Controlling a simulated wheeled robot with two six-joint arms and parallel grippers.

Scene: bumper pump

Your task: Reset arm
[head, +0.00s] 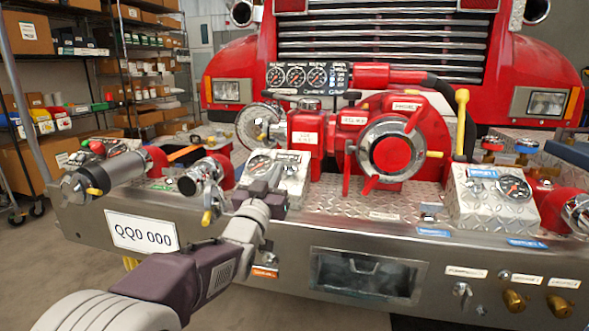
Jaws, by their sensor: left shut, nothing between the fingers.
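My left arm comes in from the lower left and reaches up over the front edge of the bumper. My left gripper (270,178) is shut and empty. In the picture it is in front of the left gauge box (292,180), and I cannot tell whether it touches it. My right gripper is not in view.
A large red pump (395,150) with a round chrome-ringed outlet stands mid-bumper. Chrome-ended hose fittings (118,170) lie to the left. A second gauge box (500,200) is on the right. A recessed step (365,275) and a plate (142,231) mark the bumper's front.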

